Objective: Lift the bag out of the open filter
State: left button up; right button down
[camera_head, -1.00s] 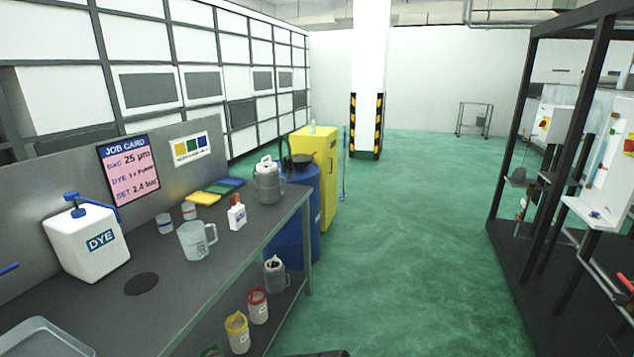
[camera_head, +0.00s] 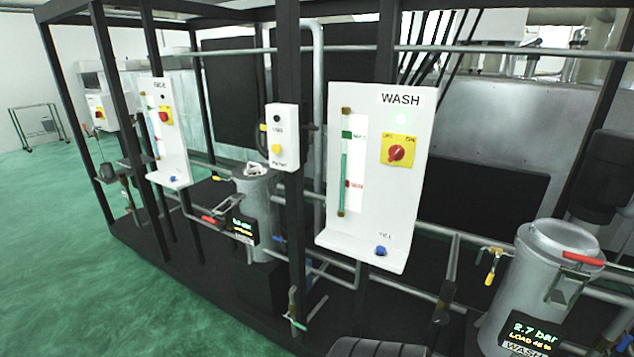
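A grey cylindrical filter housing (camera_head: 255,200) stands in the middle of the skid, behind a small dark display (camera_head: 244,229) too small to read surely. Something whitish (camera_head: 258,168) shows at its top; I cannot tell clearly whether this is the bag's rim or part of the housing. A larger grey filter housing (camera_head: 530,285) at the right, labelled WASH, has a flat lid on top, and its display (camera_head: 530,335) reads 2.7 bar.
A white WASH panel (camera_head: 375,180) with a red knob stands between the filters, with a small control box (camera_head: 283,137) and another white panel (camera_head: 164,132) to its left. Black frame posts and grey pipes cross in front. Green floor (camera_head: 60,250) is free at the left.

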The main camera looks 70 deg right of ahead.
aim_at(258, 170)
jog(key=z, duration=1.8)
jog(key=i+z, duration=0.1)
jog(key=z, duration=0.55)
jog(key=i+j+z, duration=0.25)
jog(key=j, duration=0.35)
jog(key=i+j+z, duration=0.3)
jog(key=j, duration=0.4)
jog(key=i+j+z, duration=0.25)
jog(key=j, duration=0.5)
jog(key=i+j+z, duration=0.15)
jog(key=j, duration=0.2)
